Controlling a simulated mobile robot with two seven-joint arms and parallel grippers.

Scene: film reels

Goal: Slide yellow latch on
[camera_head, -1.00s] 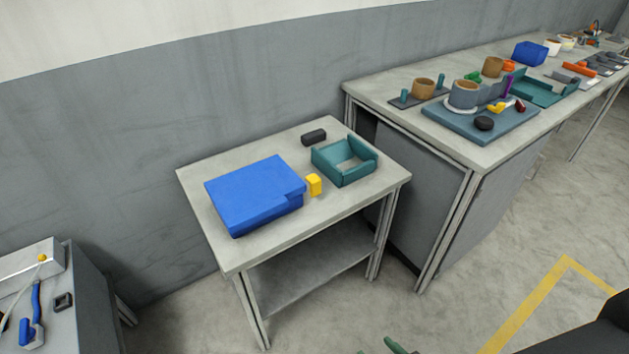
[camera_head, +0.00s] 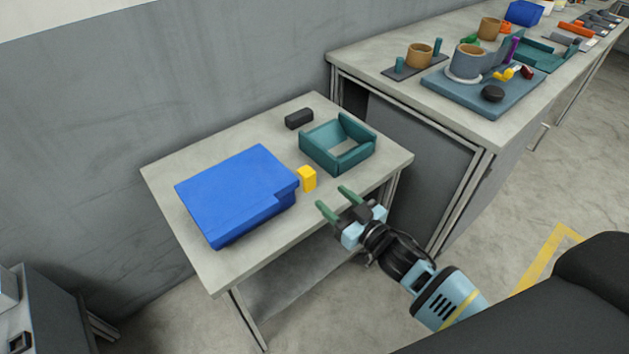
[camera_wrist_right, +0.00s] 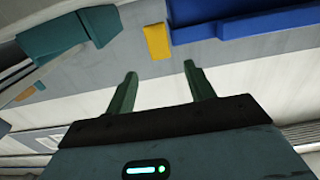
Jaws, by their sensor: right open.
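The yellow latch (camera_head: 307,179) is a small block on the small table, at the right edge of a blue box (camera_head: 236,193). I cannot tell whether latch and box touch. My right gripper (camera_head: 332,199) is open and empty at the table's front edge, a short way to the right and front of the latch. In the right wrist view the latch (camera_wrist_right: 157,41) lies ahead of the open fingers (camera_wrist_right: 158,85), with the blue box (camera_wrist_right: 245,25) to its right. My left gripper is not in view.
A teal open frame (camera_head: 338,145) stands right of the latch, and a black block (camera_head: 299,118) lies behind it. A longer bench (camera_head: 470,125) with several parts stands at the back right.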

